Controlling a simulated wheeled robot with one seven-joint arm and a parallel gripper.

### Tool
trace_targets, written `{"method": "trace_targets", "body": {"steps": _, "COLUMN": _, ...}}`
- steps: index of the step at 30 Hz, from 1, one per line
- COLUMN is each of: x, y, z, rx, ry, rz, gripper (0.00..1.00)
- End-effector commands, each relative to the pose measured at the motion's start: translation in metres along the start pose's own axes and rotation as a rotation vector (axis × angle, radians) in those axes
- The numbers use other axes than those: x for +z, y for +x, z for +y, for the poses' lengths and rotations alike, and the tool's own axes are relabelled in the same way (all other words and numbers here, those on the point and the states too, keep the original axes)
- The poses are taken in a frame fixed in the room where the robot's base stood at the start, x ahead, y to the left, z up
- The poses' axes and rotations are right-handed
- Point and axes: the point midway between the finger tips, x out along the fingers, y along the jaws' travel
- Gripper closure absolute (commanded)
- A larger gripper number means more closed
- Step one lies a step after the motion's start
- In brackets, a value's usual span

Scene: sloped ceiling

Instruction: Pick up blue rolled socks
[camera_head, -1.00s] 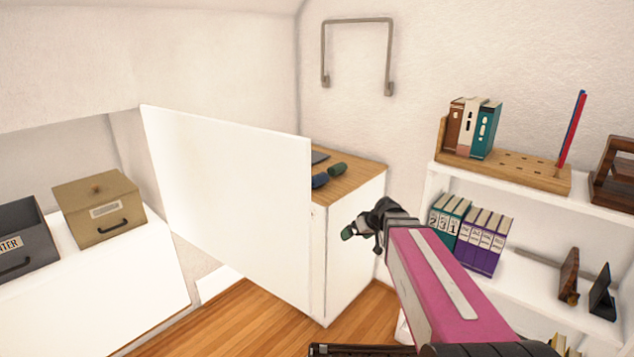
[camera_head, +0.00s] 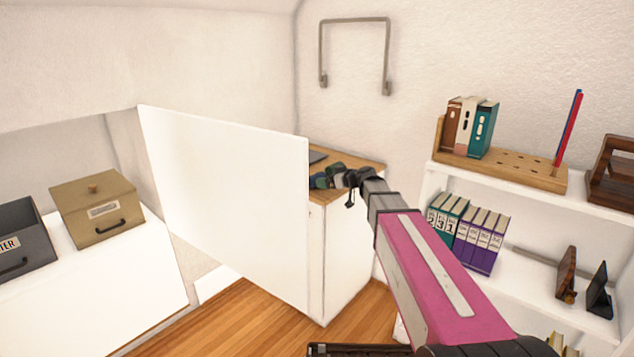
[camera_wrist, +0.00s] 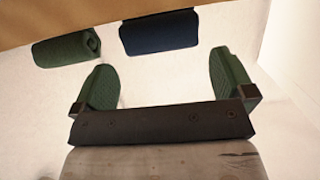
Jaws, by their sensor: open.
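The blue rolled socks (camera_head: 317,182) lie on the wooden top of the white cabinet, near the end of the white panel. In the wrist view the blue roll (camera_wrist: 160,33) is at the top middle, beyond the fingertips and roughly in line with the gap between them. A green roll (camera_wrist: 66,48) lies to its left in that view. My gripper (camera_wrist: 161,72) is open, with nothing between its green-padded fingers. In the head view my gripper (camera_head: 336,176) is over the cabinet's edge, close to the rolls, and partly hides them. Contact cannot be told.
A white panel (camera_head: 225,205) stands upright left of the wooden top (camera_head: 366,165) and hides part of it. Shelves with binders (camera_head: 480,240) and books stand right of my arm. The wall rises close behind.

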Motion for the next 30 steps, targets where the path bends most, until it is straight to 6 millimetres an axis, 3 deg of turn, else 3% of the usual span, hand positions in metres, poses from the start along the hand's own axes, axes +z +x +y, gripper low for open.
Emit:
{"method": "trace_targets", "body": {"steps": 5, "x": 0.001, "y": 0.012, "z": 0.001, "rx": -0.001, "ry": 0.001, "rz": -0.001, "gripper": 0.0}}
{"method": "trace_targets", "body": {"steps": 13, "x": 0.001, "y": 0.049, "z": 0.001, "rx": -0.001, "ry": 0.001, "rz": -0.001, "gripper": 0.0}}
{"method": "trace_targets", "body": {"steps": 21, "x": 0.001, "y": 0.053, "z": -0.001, "rx": 0.0, "ry": 0.001, "rz": -0.001, "gripper": 0.0}}
{"method": "trace_targets", "body": {"steps": 22, "x": 0.001, "y": 0.053, "z": -0.001, "rx": 0.0, "ry": 0.001, "rz": -0.001, "gripper": 0.03}}
{"method": "trace_targets", "body": {"steps": 24, "x": 0.001, "y": 0.053, "z": -0.001, "rx": 0.0, "ry": 0.001, "rz": -0.001, "gripper": 0.26}}
{"method": "trace_targets", "body": {"steps": 25, "x": 0.001, "y": 0.053, "z": -0.001, "rx": 0.0, "ry": 0.001, "rz": -0.001, "gripper": 0.32}}
{"method": "trace_targets", "body": {"steps": 30, "x": 0.001, "y": 0.053, "z": -0.001, "rx": 0.0, "ry": 0.001, "rz": -0.001, "gripper": 0.33}}
